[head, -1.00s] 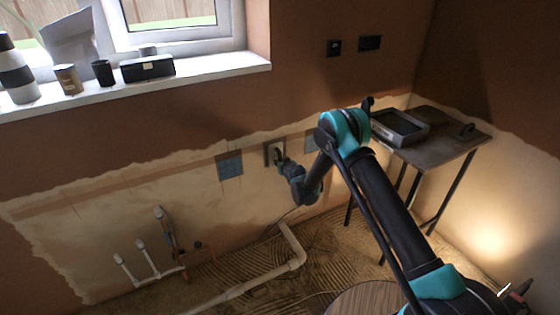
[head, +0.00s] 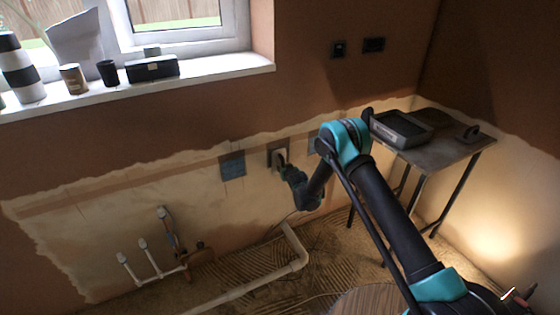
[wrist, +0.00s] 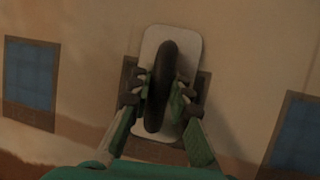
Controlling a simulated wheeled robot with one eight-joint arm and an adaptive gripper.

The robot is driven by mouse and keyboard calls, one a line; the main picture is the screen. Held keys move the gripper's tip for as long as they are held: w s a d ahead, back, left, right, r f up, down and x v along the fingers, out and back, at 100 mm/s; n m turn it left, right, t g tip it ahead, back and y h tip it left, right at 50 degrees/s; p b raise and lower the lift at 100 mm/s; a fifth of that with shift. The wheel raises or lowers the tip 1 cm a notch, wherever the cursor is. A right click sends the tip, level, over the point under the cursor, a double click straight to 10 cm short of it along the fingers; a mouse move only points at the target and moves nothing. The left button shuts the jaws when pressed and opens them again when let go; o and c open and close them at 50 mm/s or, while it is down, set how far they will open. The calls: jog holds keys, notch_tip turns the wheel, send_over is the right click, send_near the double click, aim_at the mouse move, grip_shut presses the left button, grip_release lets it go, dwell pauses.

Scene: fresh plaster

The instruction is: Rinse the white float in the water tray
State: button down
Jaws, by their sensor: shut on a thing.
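The white float (wrist: 153,42) is a pale rectangular plate with a dark rounded handle (wrist: 162,85). In the wrist view it stands upright, face towards the plastered wall. My gripper (wrist: 160,88) is shut on the handle, with a finger on each side. I cannot tell whether the plate touches the wall. In the head view, my gripper (head: 284,165) is at the wall in the middle, with little of the float (head: 276,157) showing. The water tray (head: 427,133) is a dark grey rectangular tray on the table at right, partly behind my arm; its water is hard to make out.
The table (head: 440,152) also bears a dark float (head: 470,133) at its right end. Blue patches (head: 233,166) are on the wall beside the float. White pipes (head: 293,250) run along the floor. The windowsill (head: 215,72) holds several items. Pipe stubs (head: 143,245) stand at left.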

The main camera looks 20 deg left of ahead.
jog(key=s+r+g+h, duration=0.4)
jog(key=s+r, duration=0.1)
jog(key=r, duration=0.2)
jog(key=shift+a+n+g+h, duration=0.4)
jog(key=shift+a, duration=0.05)
jog(key=s+a+r+g+h, duration=0.1)
jog(key=s+r+g+h, duration=0.3)
jog(key=r, duration=0.3)
jog(key=shift+s+n+g+h, duration=0.3)
jog(key=shift+s+h, duration=0.2)
jog(key=shift+s, duration=0.1)
